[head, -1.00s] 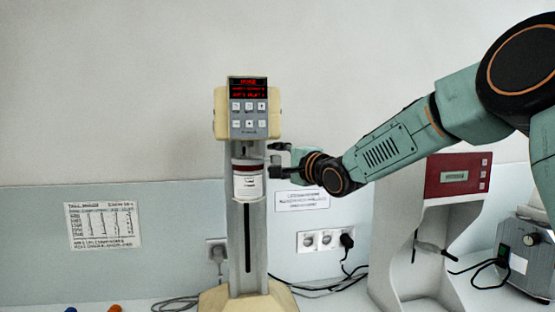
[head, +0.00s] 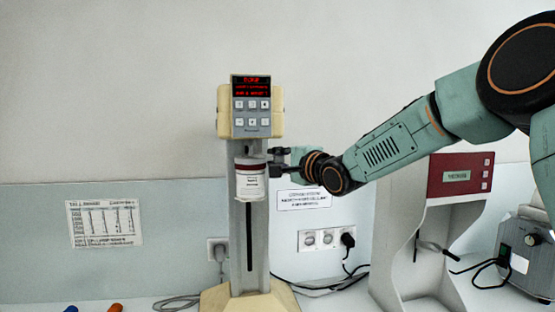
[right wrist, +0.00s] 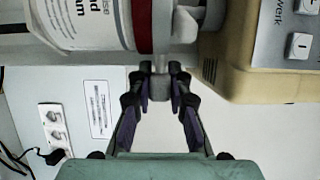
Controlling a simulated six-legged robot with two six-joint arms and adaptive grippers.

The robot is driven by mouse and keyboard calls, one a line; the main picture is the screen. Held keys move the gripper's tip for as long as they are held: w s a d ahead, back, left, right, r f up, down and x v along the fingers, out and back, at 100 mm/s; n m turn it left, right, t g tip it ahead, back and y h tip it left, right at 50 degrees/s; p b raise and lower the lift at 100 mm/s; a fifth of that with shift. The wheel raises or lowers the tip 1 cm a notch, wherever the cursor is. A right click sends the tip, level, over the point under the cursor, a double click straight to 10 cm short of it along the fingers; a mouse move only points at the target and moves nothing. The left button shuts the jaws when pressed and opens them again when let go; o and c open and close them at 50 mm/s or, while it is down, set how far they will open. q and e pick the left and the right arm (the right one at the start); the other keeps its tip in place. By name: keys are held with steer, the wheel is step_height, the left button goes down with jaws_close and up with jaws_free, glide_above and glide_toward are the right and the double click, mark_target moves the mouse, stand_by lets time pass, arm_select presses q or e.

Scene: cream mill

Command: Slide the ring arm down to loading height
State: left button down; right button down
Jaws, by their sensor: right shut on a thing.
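The cream mill (head: 251,125) stands upright with a red-lit display and a keypad on its head. A white jar (head: 251,184) with a dark red band hangs in front of its grey column, below the head. The jar also shows large in the right wrist view (right wrist: 85,22). My right gripper (head: 276,163) is beside the jar's upper right side. In the right wrist view the gripper (right wrist: 160,84) is shut on a small grey stub of the ring arm (right wrist: 160,88). Most of the ring arm is hidden behind the jar and fingers. My left gripper is not in view.
A dark vertical slot (head: 249,238) runs down the column below the jar, with clear space in front. A grey and red device (head: 455,190) stands on the right, beside a small box with a knob (head: 525,250). Cables lie behind the mill's base (head: 250,299).

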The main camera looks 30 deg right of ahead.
step_height(320, 180, down, 2)
steer(key=shift+f, duration=0.25)
steer(key=c, duration=1.6)
jaws_free()
steer(key=o, duration=0.4)
steer(key=shift+s+d+r, duration=0.1)
steer(key=shift+s+d, duration=0.05)
